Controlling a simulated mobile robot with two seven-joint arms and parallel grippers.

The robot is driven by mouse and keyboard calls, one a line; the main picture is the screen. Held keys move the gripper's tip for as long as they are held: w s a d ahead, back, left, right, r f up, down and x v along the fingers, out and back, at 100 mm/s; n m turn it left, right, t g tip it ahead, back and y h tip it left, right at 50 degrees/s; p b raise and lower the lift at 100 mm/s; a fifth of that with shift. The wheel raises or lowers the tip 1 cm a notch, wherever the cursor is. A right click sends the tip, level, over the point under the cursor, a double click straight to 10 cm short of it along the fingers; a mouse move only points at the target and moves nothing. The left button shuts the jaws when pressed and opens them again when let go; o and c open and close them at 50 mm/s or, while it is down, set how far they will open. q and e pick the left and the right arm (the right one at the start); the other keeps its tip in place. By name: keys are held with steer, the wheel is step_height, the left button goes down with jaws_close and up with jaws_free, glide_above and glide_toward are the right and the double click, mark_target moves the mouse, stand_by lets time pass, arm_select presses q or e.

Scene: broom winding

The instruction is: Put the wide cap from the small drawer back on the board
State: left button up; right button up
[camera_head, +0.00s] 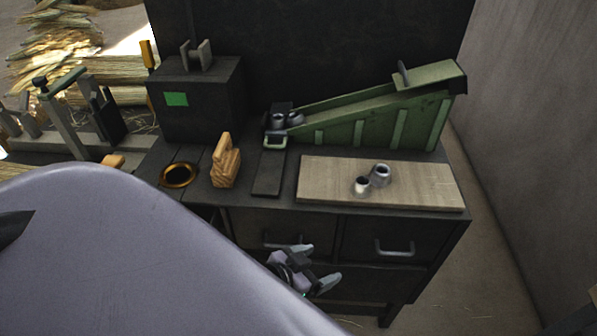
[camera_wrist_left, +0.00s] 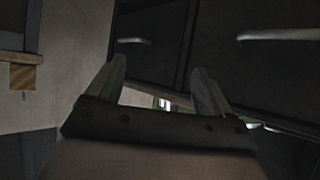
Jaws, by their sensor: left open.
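The pale wooden board (camera_head: 430,189) lies on the dark cabinet's top. Two metal caps stand on it: a smaller one (camera_head: 362,186) and a wider one (camera_head: 380,175) behind it to the right. Below are a left drawer (camera_head: 318,236) and a right drawer (camera_head: 420,232), both apparently shut, so their contents are hidden. My left gripper (camera_head: 320,266) is open and empty in front of the left drawer, below its handle. In the left wrist view, its two fingers (camera_wrist_left: 160,85) point toward the dark drawer fronts, with nothing between them. My right gripper is not in view.
A green sloped rack (camera_head: 370,125) stands behind the board. A wooden block (camera_head: 226,165) and a brass ring (camera_head: 179,175) lie left of it. A dark box (camera_head: 200,105) stands at the back left. My large pale arm link covers the lower left.

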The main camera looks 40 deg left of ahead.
arm_select(q)
steer(key=s+f+g, duration=0.1)
steer(key=s+f, duration=0.3)
steer(key=s, duration=0.3)
steer(key=shift+s+d+f, duration=0.15)
steer(key=shift+s+d, duration=0.1)
steer(key=shift+d, duration=0.1)
